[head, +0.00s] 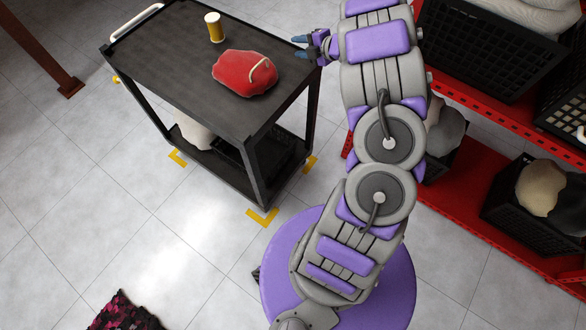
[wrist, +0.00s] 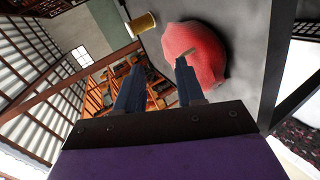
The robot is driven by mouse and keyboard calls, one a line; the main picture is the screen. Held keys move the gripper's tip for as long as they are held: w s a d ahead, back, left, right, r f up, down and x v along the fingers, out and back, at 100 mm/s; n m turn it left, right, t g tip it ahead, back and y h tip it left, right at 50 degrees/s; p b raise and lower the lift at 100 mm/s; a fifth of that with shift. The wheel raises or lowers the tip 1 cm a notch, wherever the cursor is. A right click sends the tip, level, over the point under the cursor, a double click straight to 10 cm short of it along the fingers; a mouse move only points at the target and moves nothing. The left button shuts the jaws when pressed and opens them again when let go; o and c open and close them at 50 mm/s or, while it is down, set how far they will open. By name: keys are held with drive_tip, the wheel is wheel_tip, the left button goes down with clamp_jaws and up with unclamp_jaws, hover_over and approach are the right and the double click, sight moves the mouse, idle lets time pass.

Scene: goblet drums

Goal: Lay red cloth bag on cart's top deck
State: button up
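The red cloth bag (head: 245,73) with a pale cord handle lies on the dark top deck (head: 175,65) of the cart. My gripper (head: 300,47) is at the deck's right edge, at the upper right of the bag and apart from it. In the wrist view the bag (wrist: 195,55) shows beyond the fingertips of my gripper (wrist: 158,72). The two blue fingers are spread with a gap between them, and nothing is held.
A yellow and white cylinder (head: 214,28) stands on the deck behind the bag. A pale sack (head: 193,131) sits on the cart's lower shelf. Red shelving (head: 480,195) with black crates stands at the right. The floor left of my base is mostly clear.

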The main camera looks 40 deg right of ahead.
wheel_tip(320, 180, up, 12)
drive_tip(key=d+m+g+h, duration=0.1)
drive_tip(key=d+m+h, duration=0.2)
drive_tip(key=m+h, duration=0.45)
drive_tip(key=s+a+r+m+g+h, duration=0.3)
drive_tip(key=s+a+r+m, duration=0.15)
drive_tip(key=s, duration=0.25)
drive_tip(key=s+a+f+m+g+y, duration=0.1)
drive_tip(key=s+a+m+g+y, duration=0.2)
drive_tip(key=s+a, duration=1.2)
drive_tip(key=s+a+f+m+g+y, duration=0.2)
drive_tip(key=s+a+g, duration=0.5)
drive_tip(key=s+a, duration=0.9)
drive_tip(key=s+m+y, duration=0.1)
drive_tip(key=s+m, duration=0.1)
drive_tip(key=s, duration=0.2)
drive_tip(key=shift+a+m+y, duration=0.2)
drive_tip(key=shift+m+y, duration=0.15)
drive_tip(key=shift+m, duration=0.05)
